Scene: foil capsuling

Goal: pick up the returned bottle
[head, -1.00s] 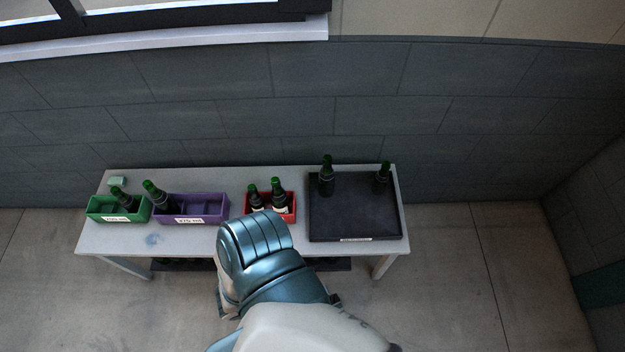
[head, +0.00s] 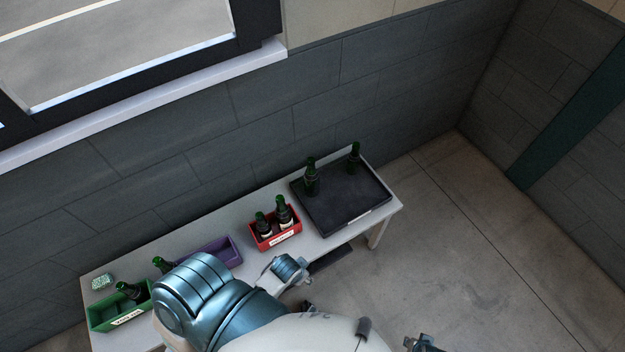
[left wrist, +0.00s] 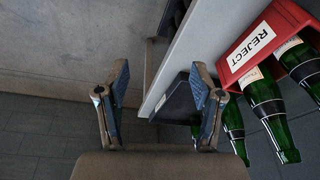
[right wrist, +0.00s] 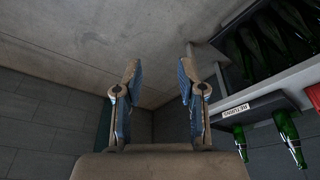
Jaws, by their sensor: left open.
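Two dark green bottles stand on the black tray (head: 345,208), a nearer left one (head: 311,178) and one at the far right corner (head: 354,159). I cannot tell which is the returned one. In the right wrist view the tray's label (right wrist: 236,111) seems to read RETURNS, with two bottles (right wrist: 240,143) (right wrist: 287,133) beyond it. My left gripper (left wrist: 162,88) is open and empty, in front of the table's edge near the red crate. My right gripper (right wrist: 156,82) is open and empty, away from the tray; in the head view it is partly visible at the bottom.
The red REJECT crate (head: 283,240) holds two bottles. A purple crate (head: 222,252) and a green crate (head: 105,318) stand left, each with a bottle near or in it. Bottles lie on a shelf (right wrist: 228,72) under the table (head: 330,243). Floor right of the table is clear.

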